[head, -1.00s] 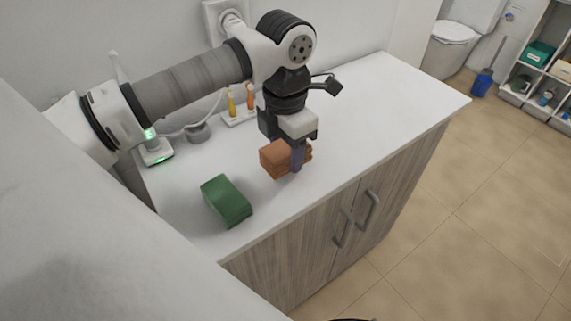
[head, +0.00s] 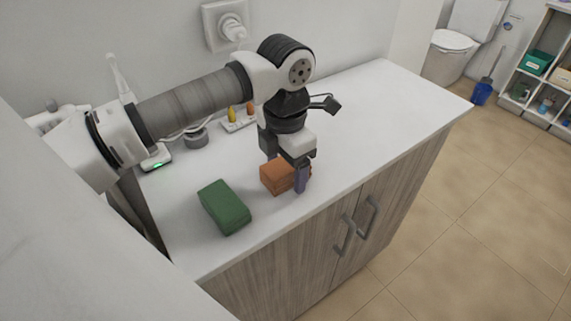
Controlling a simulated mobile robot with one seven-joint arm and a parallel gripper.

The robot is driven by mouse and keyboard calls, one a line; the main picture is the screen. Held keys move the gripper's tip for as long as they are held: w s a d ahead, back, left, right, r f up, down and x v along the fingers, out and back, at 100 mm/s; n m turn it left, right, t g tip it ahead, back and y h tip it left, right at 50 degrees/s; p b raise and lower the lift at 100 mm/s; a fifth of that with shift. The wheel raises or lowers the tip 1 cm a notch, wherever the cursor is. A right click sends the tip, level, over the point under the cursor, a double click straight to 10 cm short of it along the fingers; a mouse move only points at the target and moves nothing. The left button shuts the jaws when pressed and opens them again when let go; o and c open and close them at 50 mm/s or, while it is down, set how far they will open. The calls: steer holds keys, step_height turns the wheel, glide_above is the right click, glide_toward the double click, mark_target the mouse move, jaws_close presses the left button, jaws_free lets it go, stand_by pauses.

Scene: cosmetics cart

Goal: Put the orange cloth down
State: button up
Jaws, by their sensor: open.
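The orange cloth (head: 277,176), a folded block, rests on the white counter (head: 345,120) near its front edge, as far as I can tell. My gripper (head: 286,172) points down over the cloth, with its jaws open around it. One bluish finger shows in front of the cloth's right part; the other finger is mostly hidden behind the cloth. Part of the cloth's right end is covered by the near finger.
A green folded cloth (head: 224,207) lies left of the orange one, with a small gap. A white tray with small bottles (head: 238,118), a grey round holder (head: 195,137) and a wall socket (head: 227,27) are behind. The counter's right side is clear.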

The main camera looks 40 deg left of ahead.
mark_target(285, 165)
step_height(285, 165, up, 12)
steer(key=shift+b, duration=0.35)
stand_by(0.5)
